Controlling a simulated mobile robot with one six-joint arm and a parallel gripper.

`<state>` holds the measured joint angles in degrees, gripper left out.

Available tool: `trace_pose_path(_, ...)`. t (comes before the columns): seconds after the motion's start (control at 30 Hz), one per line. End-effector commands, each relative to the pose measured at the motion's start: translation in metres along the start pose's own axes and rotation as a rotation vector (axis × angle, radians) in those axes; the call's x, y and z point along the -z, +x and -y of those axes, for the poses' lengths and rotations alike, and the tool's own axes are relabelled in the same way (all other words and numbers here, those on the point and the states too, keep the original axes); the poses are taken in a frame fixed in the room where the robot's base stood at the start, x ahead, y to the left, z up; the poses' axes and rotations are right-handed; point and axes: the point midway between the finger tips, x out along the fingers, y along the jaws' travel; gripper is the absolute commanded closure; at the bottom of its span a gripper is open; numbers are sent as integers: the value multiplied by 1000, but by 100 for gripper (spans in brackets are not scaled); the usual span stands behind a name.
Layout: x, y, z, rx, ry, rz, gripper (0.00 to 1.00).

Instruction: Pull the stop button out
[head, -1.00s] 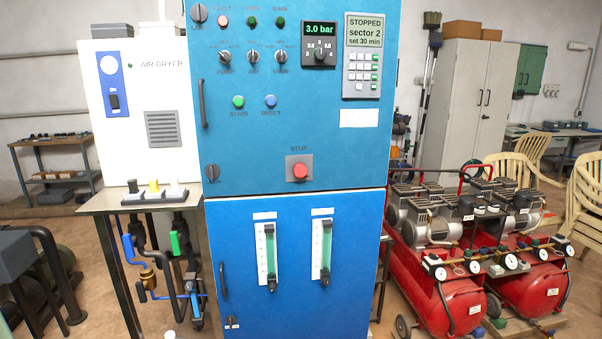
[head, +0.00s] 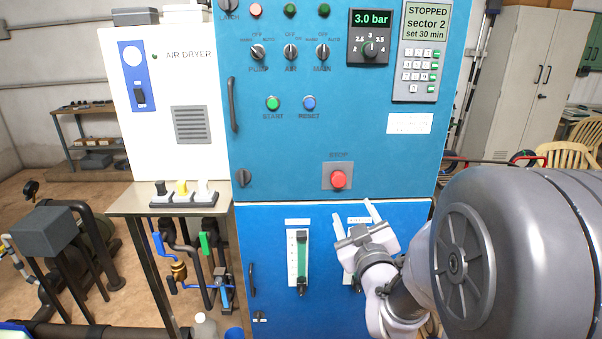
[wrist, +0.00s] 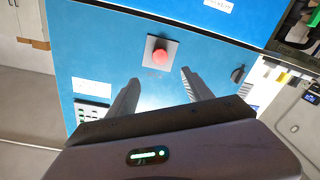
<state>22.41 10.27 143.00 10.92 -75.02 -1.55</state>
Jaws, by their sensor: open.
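The red stop button (head: 338,179) sits on a grey square plate on the blue cabinet's upper door, under the label STOP. In the wrist view the stop button (wrist: 160,58) is ahead of the fingers, a little above the gap between them in the picture. My gripper (head: 354,217) is in front of the cabinet, below and slightly right of the button. Its two fingers are spread apart with nothing between them, and they are clear of the button. The gripper also shows in the wrist view (wrist: 160,82).
The blue cabinet (head: 280,150) carries selector knobs, green START and blue RESET buttons, a pressure dial (head: 370,47) and a keypad panel (head: 420,50) reading STOPPED. A flow gauge (head: 298,260) is on the lower door. A metal table (head: 130,203) stands at left.

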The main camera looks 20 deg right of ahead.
Motion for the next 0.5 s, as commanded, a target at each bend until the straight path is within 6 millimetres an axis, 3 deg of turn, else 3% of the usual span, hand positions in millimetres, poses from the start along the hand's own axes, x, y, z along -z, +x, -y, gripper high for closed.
trace_pose_path(0.3,0,95,1,1,1,-1,41)
trace_pose_path(0.5,0,138,2,2,0,-1,41)
